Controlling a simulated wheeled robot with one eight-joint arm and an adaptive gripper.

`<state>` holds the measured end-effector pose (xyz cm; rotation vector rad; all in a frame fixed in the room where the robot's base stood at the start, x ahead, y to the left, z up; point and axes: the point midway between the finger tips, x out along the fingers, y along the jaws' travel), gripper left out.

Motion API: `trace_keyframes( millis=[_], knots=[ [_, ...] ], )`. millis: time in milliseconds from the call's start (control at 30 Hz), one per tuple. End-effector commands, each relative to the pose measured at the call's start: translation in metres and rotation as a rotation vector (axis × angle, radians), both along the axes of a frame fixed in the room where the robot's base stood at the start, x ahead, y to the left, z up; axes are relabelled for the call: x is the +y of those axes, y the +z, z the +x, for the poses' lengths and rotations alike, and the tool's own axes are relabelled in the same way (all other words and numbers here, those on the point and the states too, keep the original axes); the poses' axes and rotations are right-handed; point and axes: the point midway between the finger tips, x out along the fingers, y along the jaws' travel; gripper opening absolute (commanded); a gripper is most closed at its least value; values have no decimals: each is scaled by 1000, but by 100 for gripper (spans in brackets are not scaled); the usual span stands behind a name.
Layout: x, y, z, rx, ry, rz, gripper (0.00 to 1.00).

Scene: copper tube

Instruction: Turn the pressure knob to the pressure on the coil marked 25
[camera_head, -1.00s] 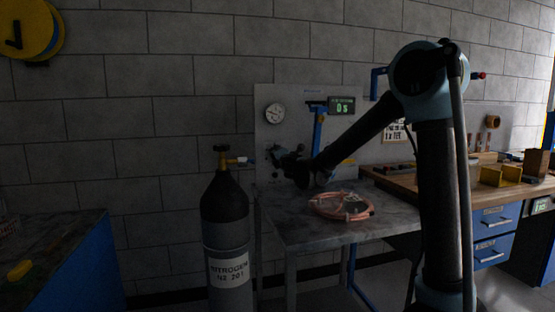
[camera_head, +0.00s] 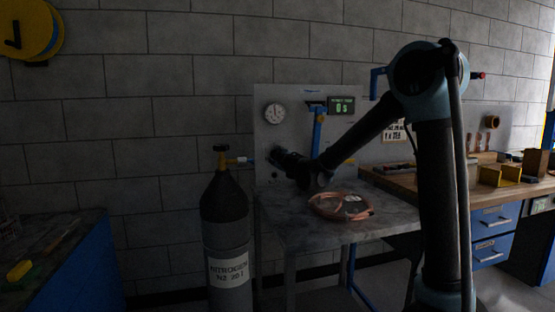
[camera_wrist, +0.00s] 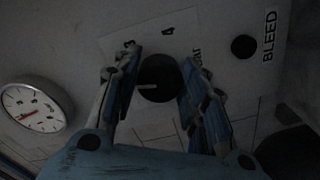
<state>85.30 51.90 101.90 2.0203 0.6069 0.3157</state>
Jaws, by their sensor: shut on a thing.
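The dark round pressure knob (camera_wrist: 160,78) with a pale pointer line sits on the grey panel (camera_wrist: 95,35). My gripper (camera_wrist: 160,70) has a finger on each side of it and is shut on it. In the head view my gripper (camera_head: 277,156) is against the panel and hides the knob. The copper coil (camera_head: 320,210) lies on the grey bench with a pale tag, too small to read. The white gauge (camera_wrist: 33,107) shows beside the knob; its reading is unclear.
A dark nitrogen cylinder (camera_head: 226,215) stands left of the bench (camera_head: 300,235). A green-lit display (camera_head: 341,106) is on the panel. A black BLEED button (camera_wrist: 244,46) is right of the knob in the wrist view. A wooden worktop (camera_head: 400,178) is on the right.

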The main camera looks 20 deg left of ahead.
Motion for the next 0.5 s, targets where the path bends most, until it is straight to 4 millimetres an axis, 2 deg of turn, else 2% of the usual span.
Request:
trace_keyframes(
  millis=[500],
  knots=[
    [-1, -2, -1, 253, -2, 414, 15]
  ],
)
